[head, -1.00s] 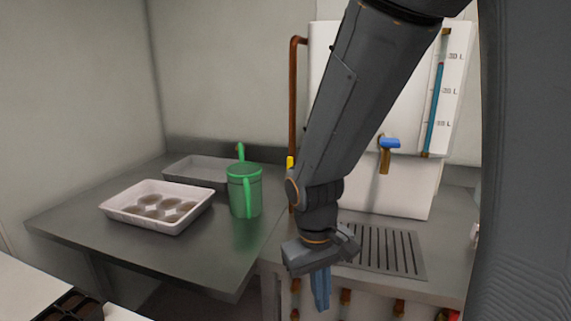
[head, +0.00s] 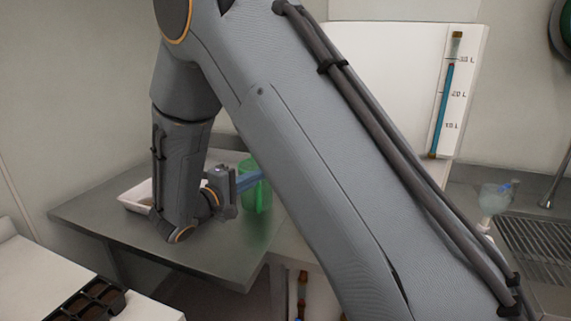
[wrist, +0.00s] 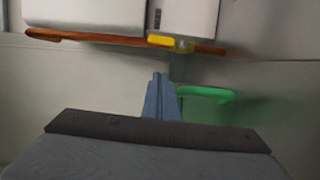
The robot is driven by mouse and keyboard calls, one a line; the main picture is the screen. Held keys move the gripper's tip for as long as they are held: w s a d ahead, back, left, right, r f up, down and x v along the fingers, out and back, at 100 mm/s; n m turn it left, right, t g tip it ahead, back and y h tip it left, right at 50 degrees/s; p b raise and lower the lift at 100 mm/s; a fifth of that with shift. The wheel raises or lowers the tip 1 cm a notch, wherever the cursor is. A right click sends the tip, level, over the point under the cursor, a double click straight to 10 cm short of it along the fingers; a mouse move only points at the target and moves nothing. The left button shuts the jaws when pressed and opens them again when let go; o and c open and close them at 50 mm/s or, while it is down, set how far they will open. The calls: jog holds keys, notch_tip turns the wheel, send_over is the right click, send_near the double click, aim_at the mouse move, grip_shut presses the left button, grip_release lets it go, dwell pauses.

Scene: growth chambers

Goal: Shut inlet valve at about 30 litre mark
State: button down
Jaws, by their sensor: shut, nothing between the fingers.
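The inlet valve's yellow handle (wrist: 162,40) lies roughly along the copper pipe (wrist: 90,38) in the wrist view; my arm hides it in the head view. The white tank (head: 400,35) has a level gauge at its right. The gauge's blue column (head: 445,100) tops out just under the 30 L mark. My gripper (head: 262,176) is shut and empty, its blue fingers pointing right by the green jug in the head view. In the wrist view the closed fingertips (wrist: 159,76) point towards the yellow handle, apart from it.
The green jug (head: 256,197) stands on the grey bench (head: 215,255) close to my fingers; its rim shows in the wrist view (wrist: 210,97). A white tray (head: 136,194) is left of my wrist. A drain grate (head: 540,245) and a clear bottle (head: 492,200) are at the right.

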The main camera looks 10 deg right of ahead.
jog(key=w+d+p, duration=0.5)
jog(key=d, duration=0.4)
jog(key=shift+d+p, duration=0.4)
